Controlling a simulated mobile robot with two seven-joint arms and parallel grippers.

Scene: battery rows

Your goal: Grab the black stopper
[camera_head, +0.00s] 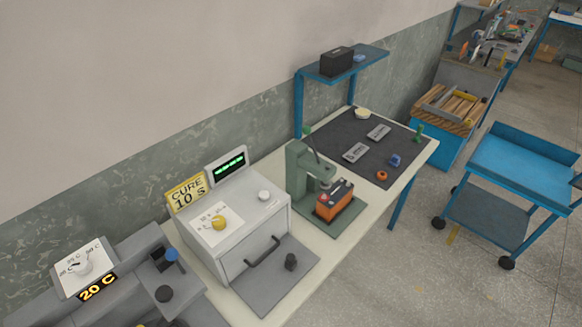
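I cannot tell for sure which of these two dark pieces is the black stopper. Neither of my grippers is in view.
A green press (300,172) with an orange and black battery (334,201) stands right of the oven. Beyond it lies a dark mat (372,138) with small parts. A blue cart (524,166) stands on the floor at right.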

